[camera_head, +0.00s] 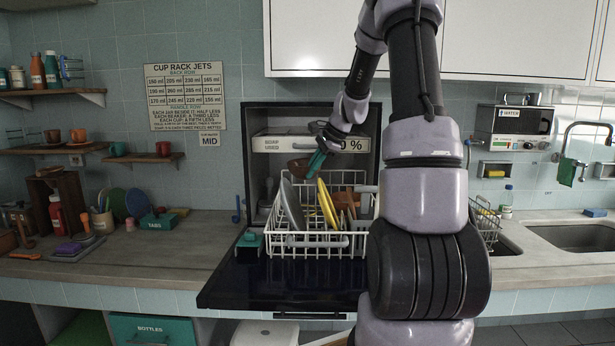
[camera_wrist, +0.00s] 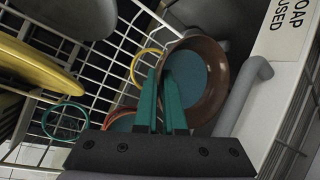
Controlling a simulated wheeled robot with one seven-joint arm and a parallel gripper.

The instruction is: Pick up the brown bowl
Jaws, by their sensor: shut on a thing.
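The brown bowl (camera_wrist: 213,105) lies tilted in the far right part of the white wire dish rack, with its round blue-grey inside facing the wrist camera. In the head view the bowl (camera_head: 299,167) shows small at the rack's back. My gripper (camera_wrist: 160,78) has two green fingers, close together and shut on the bowl's near-left rim. In the head view my gripper (camera_head: 318,160) reaches down over the back of the rack, right beside the bowl. The fingers hide part of the rim.
The white rack (camera_head: 318,246) sits on the open dark dishwasher door (camera_head: 285,285). Grey plates (camera_head: 291,203) and yellow plates (camera_head: 327,205) stand in it. A grey bar (camera_wrist: 240,95) runs close to the bowl's right, beside a white soap panel (camera_wrist: 287,30). Coloured rings lie around the fingers.

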